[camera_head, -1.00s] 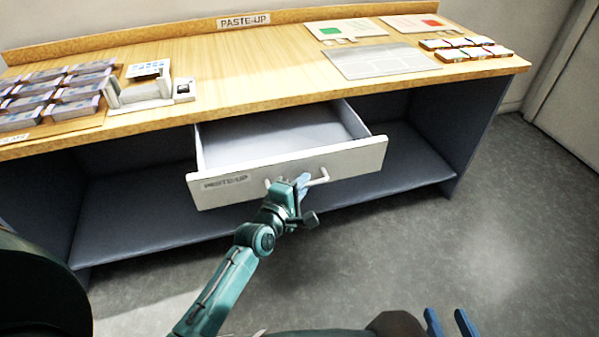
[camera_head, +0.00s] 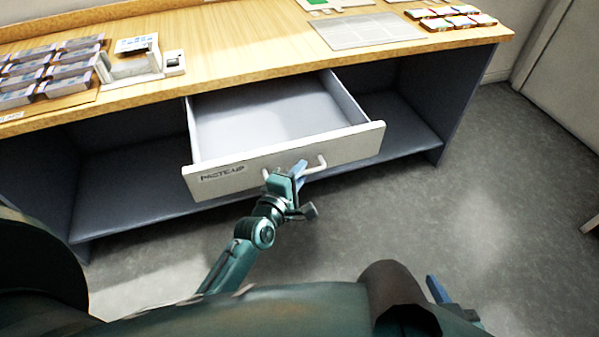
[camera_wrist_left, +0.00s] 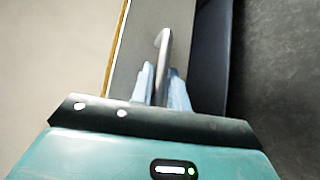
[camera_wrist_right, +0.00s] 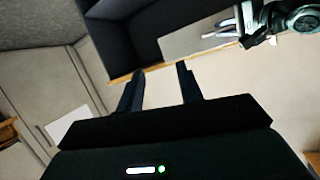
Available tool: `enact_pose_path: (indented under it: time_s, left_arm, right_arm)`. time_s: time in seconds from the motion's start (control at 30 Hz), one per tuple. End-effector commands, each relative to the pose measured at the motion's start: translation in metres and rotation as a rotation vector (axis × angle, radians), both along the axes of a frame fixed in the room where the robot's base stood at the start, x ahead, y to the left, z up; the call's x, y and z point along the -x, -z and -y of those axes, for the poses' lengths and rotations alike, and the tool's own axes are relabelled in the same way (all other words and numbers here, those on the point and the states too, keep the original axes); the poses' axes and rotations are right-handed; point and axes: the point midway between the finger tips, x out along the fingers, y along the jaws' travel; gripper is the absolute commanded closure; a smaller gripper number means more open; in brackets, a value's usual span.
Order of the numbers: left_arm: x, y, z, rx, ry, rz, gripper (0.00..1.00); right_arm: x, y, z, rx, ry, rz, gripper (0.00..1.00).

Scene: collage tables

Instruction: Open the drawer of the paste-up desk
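The paste-up desk (camera_head: 240,55) has a white drawer (camera_head: 280,112) that stands well open, and its inside looks empty. The drawer front (camera_head: 222,176) carries a "PASTE-UP" label and a white bar handle (camera_head: 320,163). My left gripper (camera_head: 300,170) is at the handle. In the left wrist view, the fingers of my left gripper (camera_wrist_left: 162,88) lie on both sides of the handle bar (camera_wrist_left: 163,45) and close on it. My right gripper (camera_wrist_right: 158,82) is open and empty, away from the desk; only part of it shows at the bottom of the head view.
The desk top bears stacks of blocks (camera_head: 45,72) at left, a white holder (camera_head: 135,62), a grey sheet (camera_head: 365,30) and small coloured blocks (camera_head: 455,18) at right. A lower shelf (camera_head: 130,205) runs under the drawer. The floor (camera_head: 480,190) in front is clear.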

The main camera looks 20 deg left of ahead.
Motion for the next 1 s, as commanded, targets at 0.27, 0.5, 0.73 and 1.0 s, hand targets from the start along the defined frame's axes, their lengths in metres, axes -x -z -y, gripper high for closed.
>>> enact_pose_path:
  time_s: [0.27,0.5,0.73,1.0]
  left_arm:
    - [0.000,0.000,0.000,0.000,0.001,0.000,0.68]
    - [0.005,-0.001,-0.001,0.000,0.001,-0.001,0.68]
    - [0.044,-0.006,-0.009,-0.002,0.002,-0.005,0.68]
    - [0.101,-0.014,-0.020,-0.001,0.003,-0.003,0.68]
  right_arm:
    - [-0.001,-0.003,0.000,0.001,-0.001,0.009,0.64]
    - [0.000,-0.004,0.000,0.001,-0.001,0.008,0.64]
    - [0.002,-0.004,0.000,0.000,-0.004,-0.015,0.64]
    - [-0.002,0.000,-0.004,0.000,-0.013,-0.033,0.64]
